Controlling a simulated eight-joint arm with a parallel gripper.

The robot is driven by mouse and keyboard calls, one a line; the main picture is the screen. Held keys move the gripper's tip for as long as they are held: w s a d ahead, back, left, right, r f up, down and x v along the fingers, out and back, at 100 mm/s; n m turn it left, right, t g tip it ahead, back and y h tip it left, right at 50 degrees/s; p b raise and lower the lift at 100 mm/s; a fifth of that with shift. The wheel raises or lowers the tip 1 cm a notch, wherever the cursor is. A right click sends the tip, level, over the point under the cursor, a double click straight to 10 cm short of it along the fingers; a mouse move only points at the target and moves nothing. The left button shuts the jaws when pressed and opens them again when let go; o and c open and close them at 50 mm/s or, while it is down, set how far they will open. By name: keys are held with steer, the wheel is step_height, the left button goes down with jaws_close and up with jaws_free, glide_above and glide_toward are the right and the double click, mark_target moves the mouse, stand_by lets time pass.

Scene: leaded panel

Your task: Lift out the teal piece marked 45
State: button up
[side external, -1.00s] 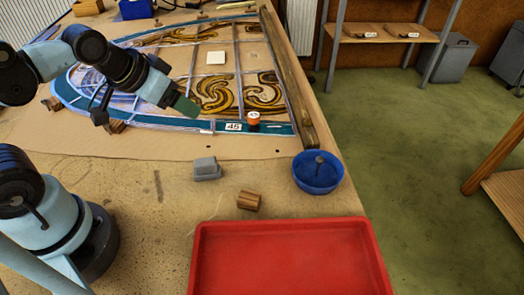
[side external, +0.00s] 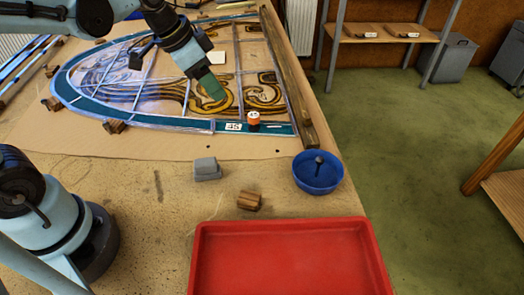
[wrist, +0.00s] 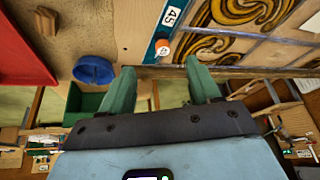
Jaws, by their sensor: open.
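The teal piece marked 45 (side external: 275,129) is a narrow strip along the near edge of the leaded panel (side external: 137,76), close to its right corner. My gripper (side external: 214,92) hangs above the panel's brown swirled glass, behind and left of the knob. In the wrist view my gripper (wrist: 162,85) has its green fingers apart with nothing between them.
A wooden bar (side external: 290,85) runs along the panel's right side. A blue bowl (side external: 318,173), grey block (side external: 207,169), wooden block (side external: 249,201) and red tray (side external: 290,258) are in front. Wooden blocks (side external: 114,126) sit by the panel's left edge.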

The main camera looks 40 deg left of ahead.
mark_target(253, 117)
steer(key=w+d+f+m, duration=0.1)
steer(key=w+f, duration=0.2)
steer(key=f, duration=0.1)
steer(key=w+d+f+m+g+h, duration=0.1)
steer(key=w+f, duration=0.2)
steer(key=f, duration=0.2)
steer(key=w+d+f+m, duration=0.1)
steer(key=w+f, duration=0.2)
steer(key=f, duration=0.1)
steer(key=shift+w+d+f+m, duration=0.15)
steer(key=shift+d+f+m, duration=0.15)
steer(key=shift+d+m, duration=0.1)
steer(key=shift+c, duration=0.3)
steer(key=shift+a, duration=0.1)
steer(key=c, duration=0.9)
steer(key=shift+c, duration=0.2)
steer(key=shift+d, duration=0.2)
steer(key=shift+s+d, duration=0.25)
steer(key=shift+s, duration=0.15)
steer(key=shift+s+d, duration=0.45)
steer(key=shift+s, duration=0.05)
